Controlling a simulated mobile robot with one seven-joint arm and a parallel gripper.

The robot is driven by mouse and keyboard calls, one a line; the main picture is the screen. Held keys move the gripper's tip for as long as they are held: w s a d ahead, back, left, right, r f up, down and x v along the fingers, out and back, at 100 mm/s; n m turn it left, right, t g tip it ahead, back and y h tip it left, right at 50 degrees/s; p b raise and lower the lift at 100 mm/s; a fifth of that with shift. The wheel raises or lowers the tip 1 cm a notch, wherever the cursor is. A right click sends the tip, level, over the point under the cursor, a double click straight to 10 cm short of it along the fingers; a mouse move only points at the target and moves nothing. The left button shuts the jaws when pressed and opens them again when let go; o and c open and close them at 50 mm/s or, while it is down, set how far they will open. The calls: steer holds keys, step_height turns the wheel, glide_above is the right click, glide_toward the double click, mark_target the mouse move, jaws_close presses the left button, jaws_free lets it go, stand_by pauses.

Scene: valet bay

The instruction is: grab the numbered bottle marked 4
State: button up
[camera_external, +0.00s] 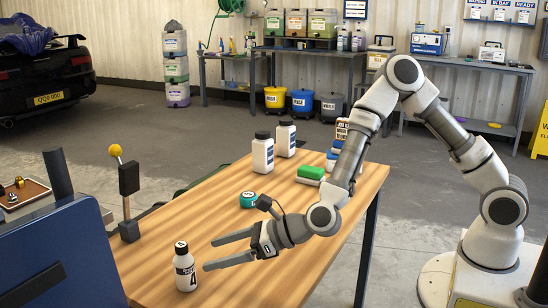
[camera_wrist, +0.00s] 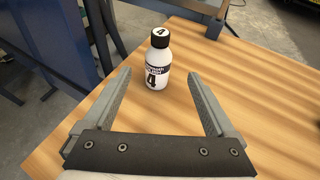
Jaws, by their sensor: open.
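The bottle marked 4 (camera_external: 185,268) is small and white with a black cap and a dark label band. It stands upright near the table's left front edge. In the wrist view the bottle (camera_wrist: 157,62) shows a 4 on its label and on its cap. My gripper (camera_external: 230,250) is open and empty, low over the table to the right of the bottle. In the wrist view my gripper (camera_wrist: 160,90) has its fingers spread, with the bottle just beyond and between the tips. The fingers do not appear to touch it.
The wooden table (camera_external: 230,203) also carries two larger white bottles (camera_external: 263,153), a teal round tin (camera_external: 249,199) and a green sponge-like block (camera_external: 311,172). A lever with a yellow knob (camera_external: 116,151) rises at the left edge, beside a blue panel (camera_external: 60,255).

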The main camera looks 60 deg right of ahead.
mark_target(184, 266)
steer(key=b+x, duration=0.2)
steer(key=x, duration=1)
steer(key=shift+s, duration=0.1)
jaws_close()
